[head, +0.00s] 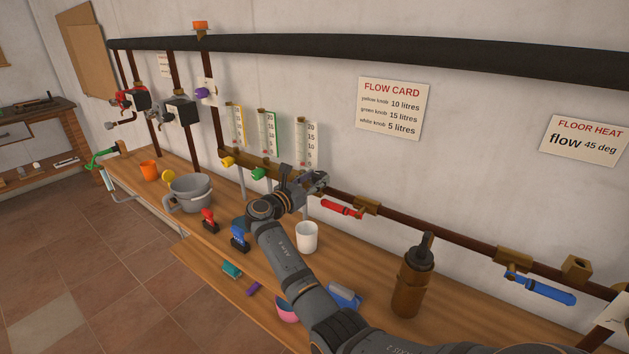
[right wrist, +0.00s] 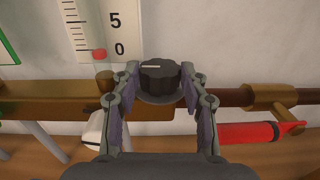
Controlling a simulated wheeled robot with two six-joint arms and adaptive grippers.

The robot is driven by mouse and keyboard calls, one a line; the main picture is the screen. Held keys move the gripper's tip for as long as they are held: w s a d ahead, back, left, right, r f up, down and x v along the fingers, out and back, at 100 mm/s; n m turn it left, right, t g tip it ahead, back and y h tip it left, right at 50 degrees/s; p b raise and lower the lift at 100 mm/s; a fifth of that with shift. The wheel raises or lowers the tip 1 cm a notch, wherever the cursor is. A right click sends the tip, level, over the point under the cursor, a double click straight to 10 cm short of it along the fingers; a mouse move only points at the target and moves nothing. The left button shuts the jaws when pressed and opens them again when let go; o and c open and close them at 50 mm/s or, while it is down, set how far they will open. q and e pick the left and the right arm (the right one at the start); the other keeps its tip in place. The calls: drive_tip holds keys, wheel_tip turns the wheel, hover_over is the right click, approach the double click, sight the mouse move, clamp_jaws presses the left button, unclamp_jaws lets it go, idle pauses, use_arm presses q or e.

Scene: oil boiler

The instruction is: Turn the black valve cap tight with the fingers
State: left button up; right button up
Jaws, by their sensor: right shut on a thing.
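The black valve cap (right wrist: 160,75) shows in the right wrist view as a ridged round knob with a pale line on its face. It sits on a grey disc at the brass manifold (right wrist: 50,103). My right gripper (right wrist: 160,82) is shut on the cap, with one finger on each side of it. In the head view my right gripper (head: 310,180) is at the manifold below the rightmost flow gauge (head: 307,145), and it hides the cap there. My left gripper is not in view.
A red-handled valve (head: 342,209) lies just right of my right gripper. A white cup (head: 307,237) and a brown bottle (head: 412,280) stand on the wooden bench below. Green (head: 259,173) and yellow (head: 228,161) knobs are to the left.

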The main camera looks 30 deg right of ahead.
drive_tip(key=o, duration=1.2)
drive_tip(key=shift+c, duration=0.2)
drive_tip(key=shift+a, duration=0.1)
drive_tip(key=v, duration=0.7)
drive_tip(key=shift+s+a, duration=0.1)
